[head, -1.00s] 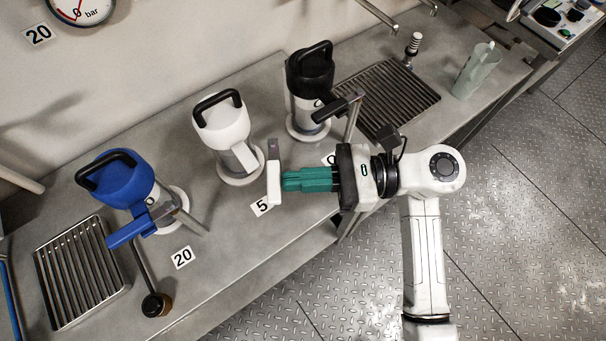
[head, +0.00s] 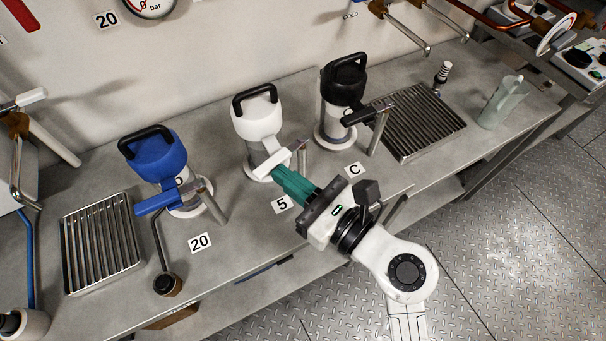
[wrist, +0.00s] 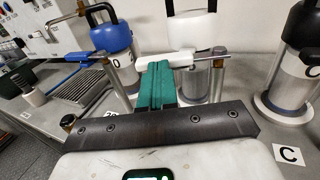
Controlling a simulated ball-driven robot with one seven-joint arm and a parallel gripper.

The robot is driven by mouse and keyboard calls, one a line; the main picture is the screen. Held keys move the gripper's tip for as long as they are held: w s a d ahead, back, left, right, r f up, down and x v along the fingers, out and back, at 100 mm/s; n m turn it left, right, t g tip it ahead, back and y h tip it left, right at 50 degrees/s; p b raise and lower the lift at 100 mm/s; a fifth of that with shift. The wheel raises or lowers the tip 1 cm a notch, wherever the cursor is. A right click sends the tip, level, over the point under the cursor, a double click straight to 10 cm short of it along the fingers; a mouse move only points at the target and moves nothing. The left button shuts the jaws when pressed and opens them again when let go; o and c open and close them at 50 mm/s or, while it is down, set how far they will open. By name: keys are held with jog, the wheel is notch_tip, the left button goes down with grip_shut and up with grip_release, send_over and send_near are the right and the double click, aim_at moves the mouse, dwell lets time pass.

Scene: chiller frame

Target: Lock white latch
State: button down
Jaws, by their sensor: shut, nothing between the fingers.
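The white latch (head: 272,163) is a flat white lever on a metal post in front of the white-topped canister (head: 257,118). It lies across the front of that canister, its free end toward the lower left in the head view. In the wrist view the latch (wrist: 180,57) runs crosswise just beyond my fingertips. My gripper (head: 279,175) has green fingers, shut and empty, with tips at the near side of the latch. The fingers also show in the wrist view (wrist: 159,72). They touch or nearly touch the latch; I cannot tell which.
A blue canister (head: 158,157) with a blue latch (head: 160,201) stands left, and a black canister (head: 343,85) with a black latch (head: 362,116) right. The bench front near label 5 is clear.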

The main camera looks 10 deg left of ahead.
jog(key=shift+w+a+r+p, duration=0.1)
jog(key=shift+w+a+p, duration=0.2)
jog(key=shift+a, duration=0.35)
jog(key=shift+w+a+p, duration=0.2)
jog(key=shift+a+p, duration=0.15)
jog(key=shift+a, duration=0.55)
